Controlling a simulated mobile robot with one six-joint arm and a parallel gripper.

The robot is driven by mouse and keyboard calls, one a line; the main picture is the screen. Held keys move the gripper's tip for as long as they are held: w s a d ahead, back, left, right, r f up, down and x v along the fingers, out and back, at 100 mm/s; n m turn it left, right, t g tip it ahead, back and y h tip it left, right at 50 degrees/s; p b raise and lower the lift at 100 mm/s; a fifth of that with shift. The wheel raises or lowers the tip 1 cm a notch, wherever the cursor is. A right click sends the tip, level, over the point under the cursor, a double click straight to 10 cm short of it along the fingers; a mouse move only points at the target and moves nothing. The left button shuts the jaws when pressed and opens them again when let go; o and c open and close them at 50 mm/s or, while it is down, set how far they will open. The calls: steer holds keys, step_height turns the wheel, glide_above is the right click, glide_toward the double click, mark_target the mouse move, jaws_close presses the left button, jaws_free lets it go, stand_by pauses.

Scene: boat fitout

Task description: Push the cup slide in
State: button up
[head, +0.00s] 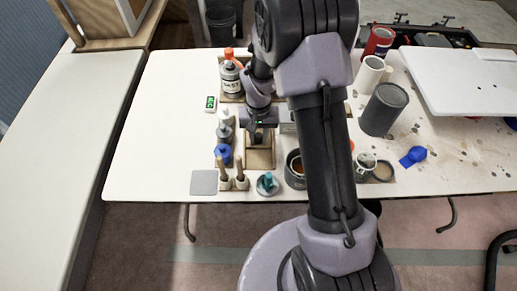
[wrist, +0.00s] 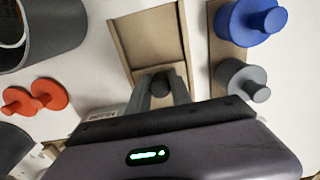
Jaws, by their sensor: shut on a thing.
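The cup slide (head: 260,159) is a shallow light-wood tray at the middle of the table, below my gripper (head: 261,138) in the head view. In the wrist view the slide (wrist: 150,45) runs away from my gripper (wrist: 160,88), with a raised rim around a bare brown floor. A dark round knob (wrist: 161,82) at its near end sits between my fingertips. My gripper is shut on this knob. My arm hides part of the slide in the head view.
Left of the slide stand a blue-topped piece (head: 223,154) and two wooden-handled tools (head: 232,178). A dark can (head: 295,168) stands to the right. In the wrist view, orange pieces (wrist: 48,93) lie left and a grey knobbed piece (wrist: 243,80) right.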

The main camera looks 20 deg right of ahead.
steer(key=shift+w+d+p, duration=0.15)
steer(key=shift+w+d, duration=0.15)
steer(key=shift+w, duration=0.55)
steer(key=shift+w+d+p, duration=0.15)
steer(key=shift+w+d, duration=0.1)
steer(key=shift+w, duration=0.6)
steer(key=o, duration=0.6)
steer(key=shift+w, duration=0.15)
steer(key=o, duration=1.3)
steer(key=shift+o, duration=0.2)
steer(key=shift+r, duration=0.1)
step_height(320, 180, up, 7)
steer(key=p, duration=0.5)
